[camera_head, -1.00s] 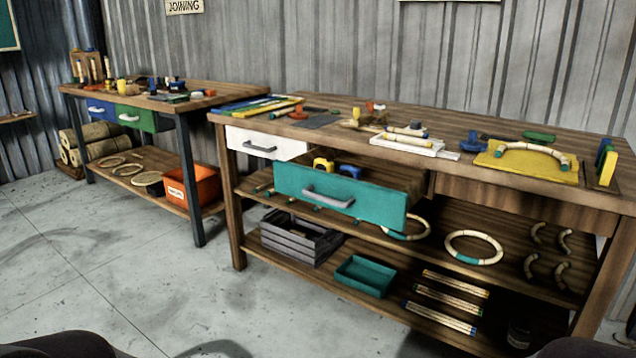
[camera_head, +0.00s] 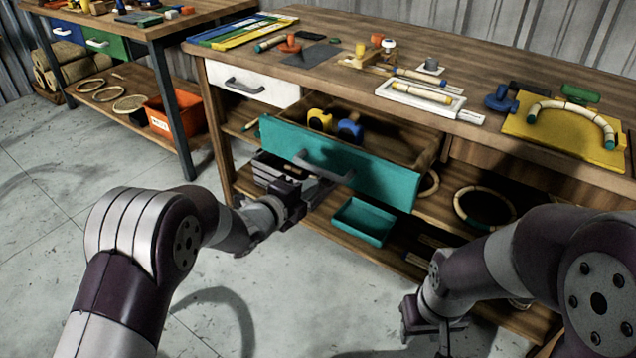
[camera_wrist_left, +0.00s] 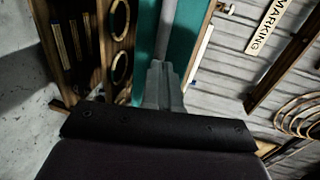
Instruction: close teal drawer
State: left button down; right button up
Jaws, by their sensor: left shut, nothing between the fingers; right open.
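The teal drawer (camera_head: 385,178) is pulled out from under the right-hand workbench, with a grey bar handle (camera_head: 335,172) on its front. A yellow item (camera_head: 319,120) and a blue item (camera_head: 350,130) sit inside it. My left gripper (camera_head: 318,188) is at the drawer front by the handle, shut and empty. In the left wrist view, its fingers (camera_wrist_left: 160,82) point at the teal front (camera_wrist_left: 147,35), in line with the grey handle; whether they touch is unclear. My right gripper (camera_head: 432,335) is low at the right, in front of the bottom shelf and away from the drawer, open.
A white drawer (camera_head: 240,83) beside it is shut. The workbench top (camera_head: 330,28) holds tools and a yellow board (camera_head: 530,132). A teal tray (camera_head: 362,222) stands on the lower shelf. An orange bin (camera_head: 165,125) is under the left bench. Clear floor lies at the left.

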aim_at(326, 176)
pick_arm(q)
jog(key=x, duration=0.3)
jog(key=shift+w+d+f, duration=0.1)
jog(key=shift+w+d, duration=0.3)
jog(key=shift+w, duration=0.1)
pick_arm(e)
jog(key=shift+f, duration=0.4)
pick_arm(q)
jog(key=shift+b, duration=0.3)
